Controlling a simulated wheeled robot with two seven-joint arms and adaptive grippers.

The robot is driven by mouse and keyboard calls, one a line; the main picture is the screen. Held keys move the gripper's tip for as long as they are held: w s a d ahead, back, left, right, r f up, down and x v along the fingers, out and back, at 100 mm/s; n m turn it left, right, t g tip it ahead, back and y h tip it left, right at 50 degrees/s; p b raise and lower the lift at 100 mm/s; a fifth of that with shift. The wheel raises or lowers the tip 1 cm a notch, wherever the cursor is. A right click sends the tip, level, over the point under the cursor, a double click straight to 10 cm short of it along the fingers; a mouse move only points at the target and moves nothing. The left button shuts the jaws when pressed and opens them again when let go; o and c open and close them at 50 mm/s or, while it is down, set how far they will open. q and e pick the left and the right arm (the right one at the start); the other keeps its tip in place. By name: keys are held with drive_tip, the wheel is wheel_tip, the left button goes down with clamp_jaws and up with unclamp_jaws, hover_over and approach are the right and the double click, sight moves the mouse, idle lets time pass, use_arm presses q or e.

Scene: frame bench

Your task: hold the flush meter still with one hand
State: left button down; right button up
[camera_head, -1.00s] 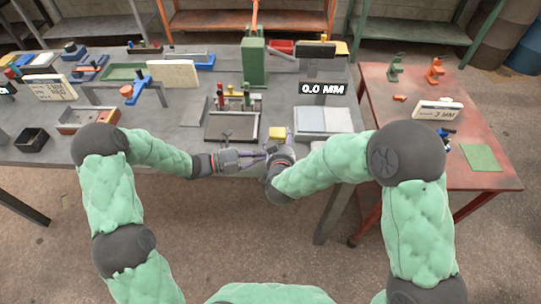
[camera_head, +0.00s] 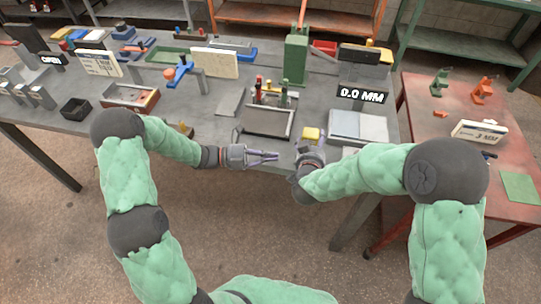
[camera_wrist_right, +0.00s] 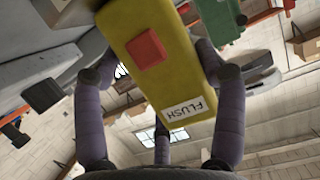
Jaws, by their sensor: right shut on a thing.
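The flush meter is a yellow block (camera_wrist_right: 160,58) with a red button and a label reading FLUSH, seen close in the right wrist view. My right gripper (camera_head: 310,152) is shut on it, with fingers on both sides of the block. In the head view, the yellow top of the meter (camera_head: 311,134) shows just above the right gripper, near the bench's front edge. My left gripper (camera_head: 278,157) is empty, to the left of the right gripper and apart from it. Its fingers look close together, but I cannot tell whether they are open or shut.
A 0.0 MM display (camera_head: 362,95) stands behind a light grey plate (camera_head: 358,126). A dark tray (camera_head: 267,121) lies behind my grippers, with a green column (camera_head: 296,58) further back. A red table (camera_head: 428,130) stands at the right.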

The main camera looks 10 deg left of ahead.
drive_tip(key=o, duration=1.3)
drive_tip(key=shift+f, duration=0.15)
drive_tip(key=v, duration=1.2)
